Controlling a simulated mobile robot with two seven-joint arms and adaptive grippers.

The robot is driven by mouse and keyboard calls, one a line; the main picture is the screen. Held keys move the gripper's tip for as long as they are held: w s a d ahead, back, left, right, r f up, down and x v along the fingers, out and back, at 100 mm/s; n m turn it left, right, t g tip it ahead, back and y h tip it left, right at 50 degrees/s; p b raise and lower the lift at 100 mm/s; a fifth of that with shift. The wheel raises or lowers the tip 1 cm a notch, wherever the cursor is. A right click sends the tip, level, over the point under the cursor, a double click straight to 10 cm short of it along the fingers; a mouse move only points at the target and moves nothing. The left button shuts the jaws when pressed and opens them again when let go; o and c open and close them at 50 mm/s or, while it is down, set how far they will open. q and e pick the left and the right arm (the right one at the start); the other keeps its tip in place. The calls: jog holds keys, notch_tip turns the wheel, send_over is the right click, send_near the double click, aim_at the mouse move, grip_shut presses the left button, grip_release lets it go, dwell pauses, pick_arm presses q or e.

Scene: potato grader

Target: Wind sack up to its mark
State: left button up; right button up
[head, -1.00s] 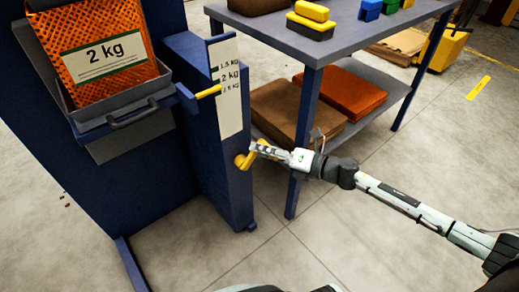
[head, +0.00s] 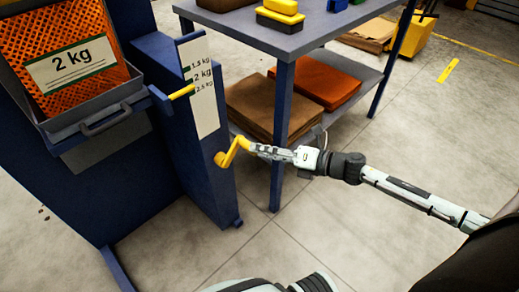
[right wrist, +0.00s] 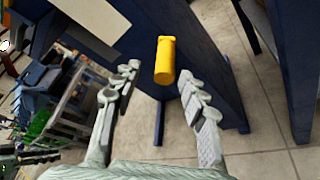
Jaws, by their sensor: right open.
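The orange mesh sack (head: 70,55) with a "2 kg" label sits in a grey tray (head: 112,108) on the blue machine (head: 50,175). A yellow pointer (head: 182,92) reaches from the tray to a white scale board (head: 206,115) marked 1.5, 2 and 2.5 kg; its tip appears near the 2.5 kg line from this angle. A yellow crank (head: 230,153) stands on the machine's post. My right gripper (head: 258,149) is at the crank's handle. In the right wrist view, the crank handle (right wrist: 165,62) lies between and beyond its open fingers (right wrist: 163,93), apparently touching neither. My left gripper is out of view.
A blue-legged table (head: 285,40) stands behind my right gripper, one leg close beside it. It carries yellow and black blocks (head: 280,15); brown (head: 262,108) and orange (head: 320,82) stacks lie on its lower shelf. The floor (head: 400,235) in front is clear.

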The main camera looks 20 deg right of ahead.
dwell(0.5)
jog(key=v, duration=1.2)
